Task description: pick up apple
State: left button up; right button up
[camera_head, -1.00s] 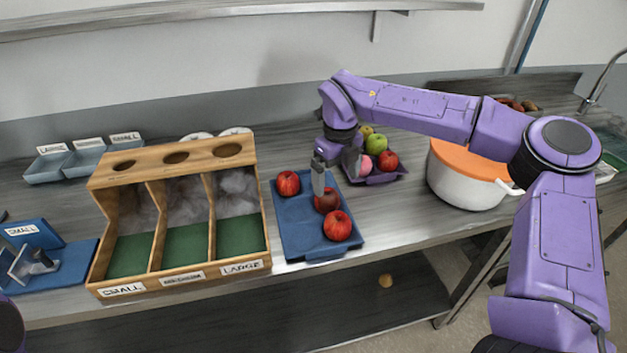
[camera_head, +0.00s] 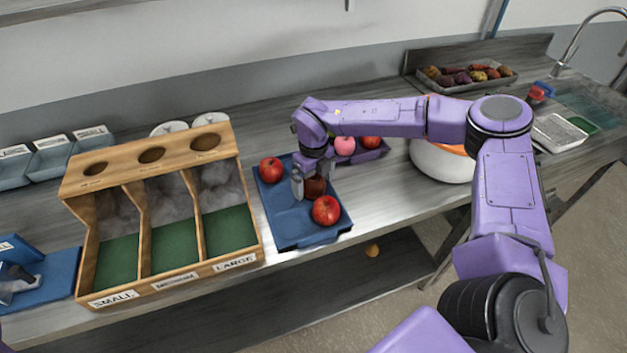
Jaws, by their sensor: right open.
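A blue tray (camera_head: 283,228) holds three red apples. One apple (camera_head: 270,169) is at its back left, and another (camera_head: 326,211) is at its front right. The middle, darker apple (camera_head: 316,188) is partly hidden by my right gripper (camera_head: 314,186). That gripper points down over the tray with its fingers apart, one on each side of the middle apple. I cannot tell whether a finger touches it. My left gripper is not in view.
A wooden sorter (camera_head: 180,280) with small, medium and large bays stands left of the tray. Behind my right arm are a purple fruit tray (camera_head: 370,155) and a white pot (camera_head: 436,163). A vegetable tray (camera_head: 463,85) is at the back right.

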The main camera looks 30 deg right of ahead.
aim_at(315, 177)
jog(key=shift+s+r, duration=0.1)
jog(key=c, duration=1.2)
jog(key=shift+r, duration=0.4)
notch_tip(315, 177, up, 3)
jog(key=shift+d+f+b, duration=0.1)
jog(key=shift+f+b, duration=0.05)
jog(key=shift+b, duration=0.4)
jog(key=s+d+r+b, duration=0.2)
jog(key=s+d+r, duration=0.4)
jog(key=s+r, duration=0.3)
jog(key=s, duration=0.3)
jog(key=shift+d+r, duration=0.25)
jog(key=shift+d, duration=0.15)
